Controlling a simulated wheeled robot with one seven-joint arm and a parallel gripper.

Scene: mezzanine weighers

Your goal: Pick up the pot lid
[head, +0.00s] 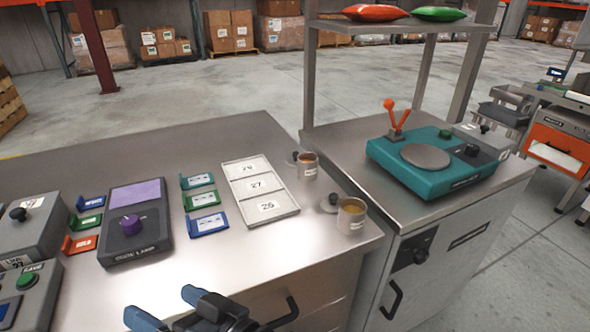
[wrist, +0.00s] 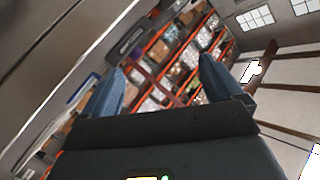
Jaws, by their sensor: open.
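A grey pot lid (head: 329,202) with a dark knob lies on the metal counter (head: 250,135), beside an open grey pot (head: 352,217) with yellowish contents. A second small lid (head: 294,158) with a dark knob sits just left of another pot (head: 307,167) farther back, partly hidden by it. My gripper (head: 165,306) is at the bottom of the head view, at the counter's front edge, left of and well apart from both lids. In the wrist view its blue fingers (wrist: 162,68) are spread with nothing between them. No lid shows in the wrist view.
A tray with numbered cards (head: 260,187) lies left of the pots. Several coloured card holders (head: 204,201) and a purple-topped device (head: 136,222) stand farther left. A teal scale (head: 435,160) stands on the right cabinet, under a shelf (head: 400,24). Bare counter lies in front of the tray.

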